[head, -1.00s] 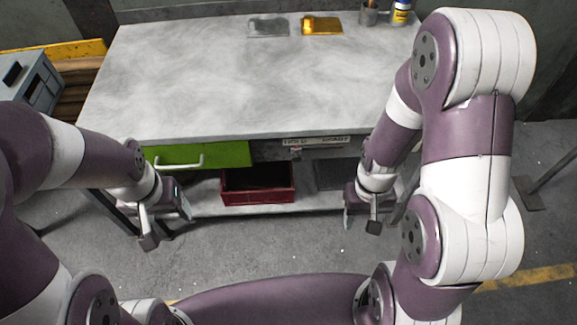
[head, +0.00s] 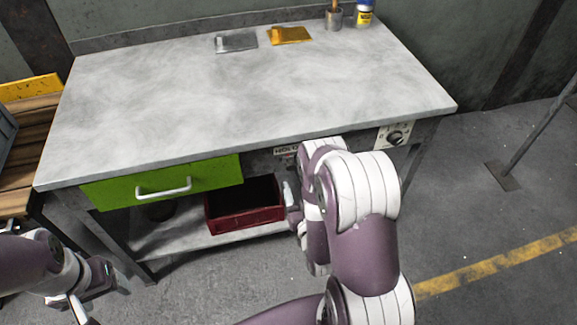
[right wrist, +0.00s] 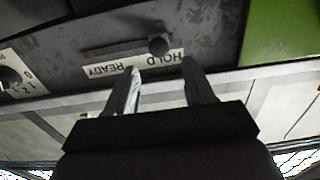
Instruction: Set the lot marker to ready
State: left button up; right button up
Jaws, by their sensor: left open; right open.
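The lot marker is a small dark knob (right wrist: 158,45) on the bench's front rail. In the right wrist view, where the lettering is upside down, it stands at the HOLD end of a white HOLD/READY label (right wrist: 112,66). The READY end is to the left there. In the head view the label (head: 286,151) shows only partly, with my right arm covering the rest. My right gripper (right wrist: 160,67) is open, its two fingers pointing at the label, with the knob just beyond the gap between the tips. My left gripper (head: 100,300) is open and empty at lower left, away from the bench.
A green drawer (head: 165,183) with a white handle is left of the label. A dial panel (head: 395,134) is to the right. A red bin (head: 245,222) sits on the lower shelf. The worktop (head: 230,95) is mostly clear, with plates, a cup and a bottle at the back.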

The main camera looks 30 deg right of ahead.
aim_at(291, 168)
jog(key=x, duration=0.8)
jog(key=shift+w+d, duration=0.1)
pick_arm(q)
jog(key=shift+f, duration=0.2)
pick_arm(e)
grip_shut()
pick_arm(q)
jog(key=shift+s+a+f+b, duration=0.3)
jog(key=shift+f+b, duration=0.15)
jog(key=shift+b, duration=0.1)
jog(key=shift+s+a+f+b, duration=0.2)
jog(key=shift+a+f+b, duration=0.05)
jog(key=shift+f+b, duration=0.25)
pick_arm(e)
jog(key=s+d, duration=0.3)
jog(key=d, duration=0.9)
